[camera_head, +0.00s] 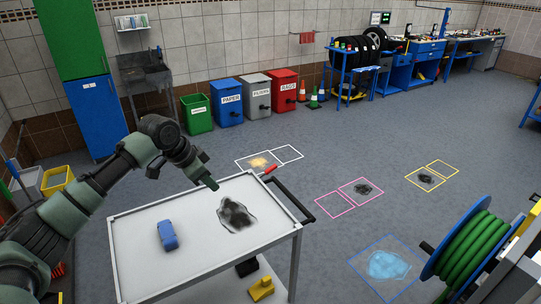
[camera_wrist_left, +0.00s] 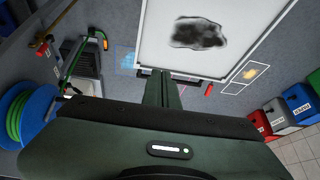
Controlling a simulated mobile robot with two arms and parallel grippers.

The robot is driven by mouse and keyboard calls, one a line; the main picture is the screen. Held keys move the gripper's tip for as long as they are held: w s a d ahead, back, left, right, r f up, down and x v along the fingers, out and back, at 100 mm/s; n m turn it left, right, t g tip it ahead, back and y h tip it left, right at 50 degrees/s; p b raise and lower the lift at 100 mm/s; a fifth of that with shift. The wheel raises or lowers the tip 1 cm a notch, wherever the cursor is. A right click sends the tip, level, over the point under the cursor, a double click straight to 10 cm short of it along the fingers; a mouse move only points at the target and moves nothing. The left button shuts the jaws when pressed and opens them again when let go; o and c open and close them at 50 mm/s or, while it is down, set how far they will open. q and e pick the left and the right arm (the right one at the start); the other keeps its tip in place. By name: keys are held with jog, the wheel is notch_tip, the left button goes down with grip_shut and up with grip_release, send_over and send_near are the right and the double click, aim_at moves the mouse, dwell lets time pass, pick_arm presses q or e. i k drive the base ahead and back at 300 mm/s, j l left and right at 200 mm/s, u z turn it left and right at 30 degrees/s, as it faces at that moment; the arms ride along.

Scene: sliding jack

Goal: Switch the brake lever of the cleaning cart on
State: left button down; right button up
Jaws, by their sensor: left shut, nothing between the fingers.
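The cleaning cart (camera_head: 140,262) is white-topped and stands before me. A small red lever (camera_head: 270,169), probably the brake lever, sticks up at its far right corner, beside the black push handle (camera_head: 295,203). In the left wrist view the red lever (camera_wrist_left: 208,88) lies just off the cart's edge, to the right of the fingers. My left gripper (camera_head: 214,185) is shut and empty above the cart top, left of the lever and apart from it; its fingers also show in the wrist view (camera_wrist_left: 161,73). My right gripper is not in view.
A dark stain (camera_head: 236,214) and a blue item (camera_head: 168,235) are on the cart top. A yellow item (camera_head: 261,289) sits low by the cart. A green hose reel (camera_head: 474,244) stands at right. Bins (camera_head: 228,103) line the back wall. Floor beyond the cart is mostly clear, with marked stains.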

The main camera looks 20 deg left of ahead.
aim_at(272, 168)
jog(key=i+j, duration=0.1)
jog(key=i, duration=0.7)
jog(key=i+j, duration=0.1)
jog(key=i, duration=0.75)
